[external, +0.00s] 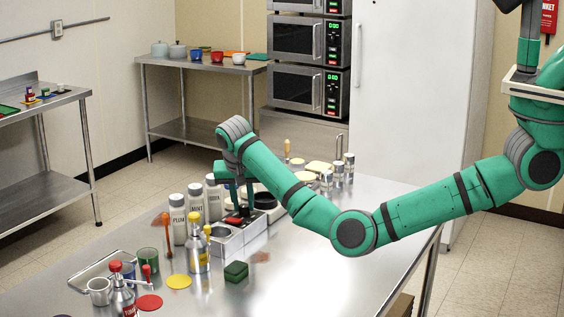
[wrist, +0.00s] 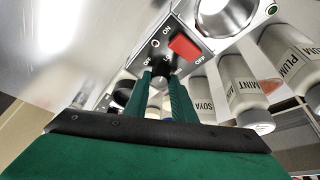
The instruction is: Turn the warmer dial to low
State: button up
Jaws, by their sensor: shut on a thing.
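The warmer (external: 232,246) is a steel unit on the steel table, with a dark control panel (wrist: 157,43) seen in the wrist view. The panel carries a red rocker switch (wrist: 184,46) and the dial (wrist: 160,74), which has OFF printed at its upper left. My gripper (wrist: 160,82) points at the panel, and its two green fingers are shut on the dial. The fingers hide much of the dial, and I cannot tell which mark it points to. In the external view my gripper (external: 239,203) reaches down over the warmer, and the dial is hidden there.
White bottles labelled PLUM (external: 179,222), MINT (external: 196,205) and SOYA (external: 214,200) stand close left of the warmer. Metal-topped jars (external: 337,172) stand behind. The table's right side is clear.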

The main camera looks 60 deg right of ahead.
jog(key=o, duration=1)
jog(key=v, duration=1)
jog(key=shift+r, duration=0.4)
